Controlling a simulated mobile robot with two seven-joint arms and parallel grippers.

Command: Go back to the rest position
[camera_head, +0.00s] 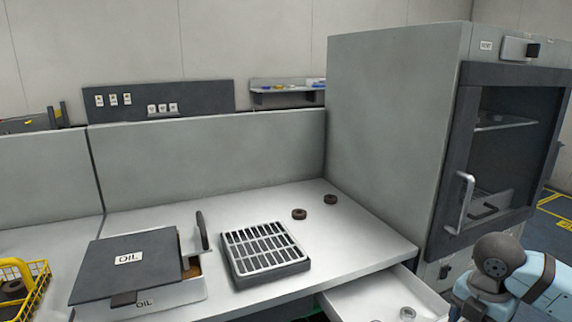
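Part of my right arm, a blue link with a dark grey round joint, shows at the bottom right in front of the tall cabinet. Its gripper does not show. My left arm and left gripper are out of the picture. No barcode scanner can be made out.
A worktable (350,245) holds a box with a dark lid marked OIL (110,270), a slotted grey tray (263,248) and two brown rings (299,214) (330,199). An open drawer (360,303) juts out beside my arm. A grey cabinet (390,130) stands right; a yellow basket (38,285) left.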

